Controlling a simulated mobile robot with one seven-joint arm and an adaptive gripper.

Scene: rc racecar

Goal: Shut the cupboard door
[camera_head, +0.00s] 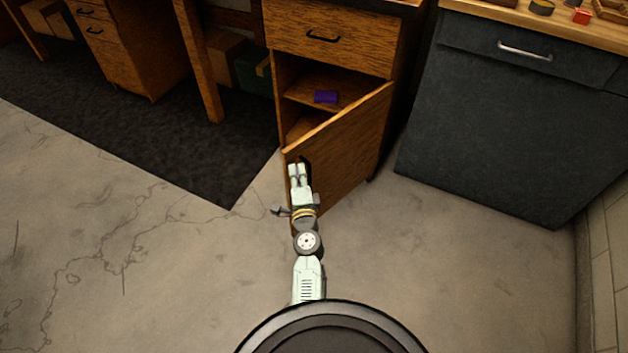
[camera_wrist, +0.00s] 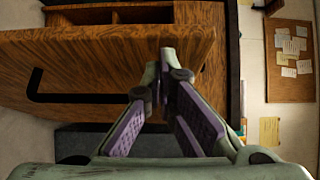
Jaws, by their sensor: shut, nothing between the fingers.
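The wooden cupboard door (camera_head: 345,152) stands open, swung outward from a cupboard (camera_head: 284,95) in the middle of the head view. A purple object (camera_head: 326,97) lies on the shelf inside. My gripper (camera_head: 296,166) is shut and empty, near the door's free edge. In the wrist view the door (camera_wrist: 95,65) fills the upper left, with a black handle (camera_wrist: 60,97) on its face. The gripper's fingertips (camera_wrist: 167,60) meet in front of the door's face near one edge. I cannot tell whether they touch the door.
A drawer (camera_head: 325,36) sits above the cupboard opening, shut. A dark grey cabinet (camera_head: 515,120) with a wooden top stands to the right. A black mat (camera_head: 190,150) lies on the floor to the left under a wooden desk. The concrete floor (camera_head: 450,270) is clear around me.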

